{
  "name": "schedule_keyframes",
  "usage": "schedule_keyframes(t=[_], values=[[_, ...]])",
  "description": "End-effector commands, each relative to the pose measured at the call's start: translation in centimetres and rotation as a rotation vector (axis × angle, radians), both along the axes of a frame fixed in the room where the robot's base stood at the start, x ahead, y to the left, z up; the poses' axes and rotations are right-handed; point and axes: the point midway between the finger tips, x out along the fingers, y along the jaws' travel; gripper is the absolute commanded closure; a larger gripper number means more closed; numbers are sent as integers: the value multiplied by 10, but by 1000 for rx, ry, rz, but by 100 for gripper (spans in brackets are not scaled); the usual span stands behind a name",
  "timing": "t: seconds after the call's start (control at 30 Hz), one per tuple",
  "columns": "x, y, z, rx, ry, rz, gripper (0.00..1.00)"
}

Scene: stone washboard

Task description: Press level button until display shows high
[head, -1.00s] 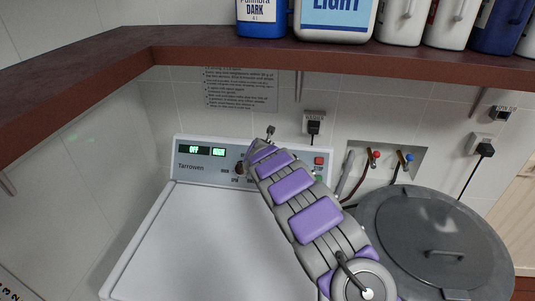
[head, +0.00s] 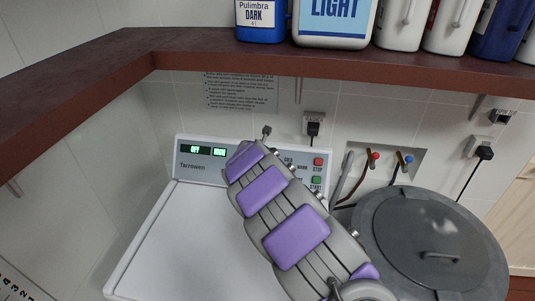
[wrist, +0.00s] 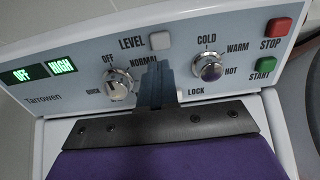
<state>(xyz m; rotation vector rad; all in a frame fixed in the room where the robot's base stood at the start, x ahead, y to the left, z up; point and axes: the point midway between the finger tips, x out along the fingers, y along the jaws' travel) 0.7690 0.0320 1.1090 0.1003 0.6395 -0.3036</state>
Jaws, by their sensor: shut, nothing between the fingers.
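The washer's control panel (head: 183,165) stands at the back of the white machine. In the wrist view its green display reads OFF on the left part (wrist: 24,73) and HIGH on the right part (wrist: 62,66). The pale square level button (wrist: 160,41) sits right of the word LEVEL. My gripper (wrist: 156,66) is shut and empty, with its tip just below the level button in the picture, between the two knobs. I cannot tell whether it touches the panel. In the head view my arm hides the button and the middle of the panel.
A program knob (wrist: 119,84) is left of my gripper and a temperature knob (wrist: 208,68) is right. Red stop (wrist: 280,27) and green start (wrist: 265,64) buttons are farther right. A shelf (head: 330,62) with bottles overhangs the panel. A grey lidded bin (head: 390,225) stands at right.

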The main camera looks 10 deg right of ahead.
Motion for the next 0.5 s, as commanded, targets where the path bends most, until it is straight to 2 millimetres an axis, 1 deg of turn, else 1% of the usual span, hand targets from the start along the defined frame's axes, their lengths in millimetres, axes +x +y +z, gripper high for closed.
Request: schedule_keyframes(t=[0.03,0.1,0.3,0.5], values=[[-6,2,9,-3,-1,1,100],[-13,4,15,-3,-3,1,100],[-29,7,25,2,1,0,100],[-34,8,29,4,-2,1,100]])
